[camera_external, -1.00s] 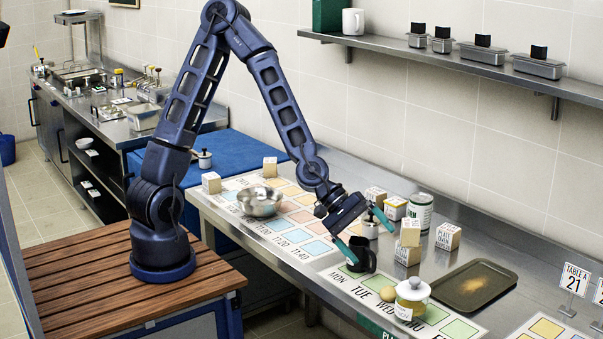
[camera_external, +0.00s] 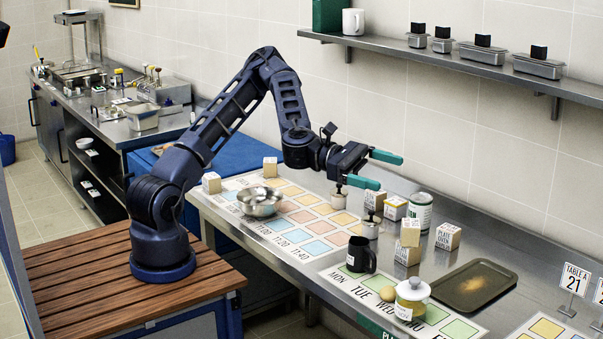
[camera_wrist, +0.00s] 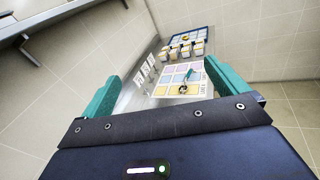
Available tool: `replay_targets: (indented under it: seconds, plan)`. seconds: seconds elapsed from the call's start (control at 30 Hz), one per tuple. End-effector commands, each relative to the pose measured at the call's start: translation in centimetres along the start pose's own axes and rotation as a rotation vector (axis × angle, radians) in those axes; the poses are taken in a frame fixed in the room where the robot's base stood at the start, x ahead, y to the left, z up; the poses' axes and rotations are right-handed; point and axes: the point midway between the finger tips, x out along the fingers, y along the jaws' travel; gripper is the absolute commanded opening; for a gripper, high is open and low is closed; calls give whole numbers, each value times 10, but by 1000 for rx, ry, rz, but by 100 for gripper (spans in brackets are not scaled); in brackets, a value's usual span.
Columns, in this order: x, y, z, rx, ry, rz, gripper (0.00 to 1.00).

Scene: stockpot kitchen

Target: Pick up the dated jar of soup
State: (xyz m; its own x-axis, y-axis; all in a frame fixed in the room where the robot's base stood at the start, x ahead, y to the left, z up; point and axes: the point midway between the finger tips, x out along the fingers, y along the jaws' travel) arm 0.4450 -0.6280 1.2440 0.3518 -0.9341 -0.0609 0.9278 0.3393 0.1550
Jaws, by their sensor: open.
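A squat glass jar (camera_external: 411,300) with a white lid and yellowish contents stands upright on the day-marked mat near the counter's front edge. Its white label seems to read NOV. My gripper (camera_external: 391,172) is open and empty, high above the counter, with its teal fingers level and pointing right. It is well above and behind the jar, touching nothing. In the wrist view the open fingers (camera_wrist: 160,85) frame a distant counter with coloured squares; I cannot make out the jar there.
A black mug (camera_external: 357,256) and a round tan item (camera_external: 388,294) stand left of the jar. A dark tray (camera_external: 474,285) lies to its right. Labelled boxes (camera_external: 448,236) and a can (camera_external: 420,210) stand behind. A wall shelf (camera_external: 400,45) hangs above.

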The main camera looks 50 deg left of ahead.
Motion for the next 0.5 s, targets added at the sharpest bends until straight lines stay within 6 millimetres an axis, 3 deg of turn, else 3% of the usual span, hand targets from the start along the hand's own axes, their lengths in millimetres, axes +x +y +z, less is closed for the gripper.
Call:
replay_targets:
  seconds: [0.37,0.5]
  plan:
    - [-12,23,28,-164,-59,60,98]
    - [-10,19,5,-161,-55,59,98]
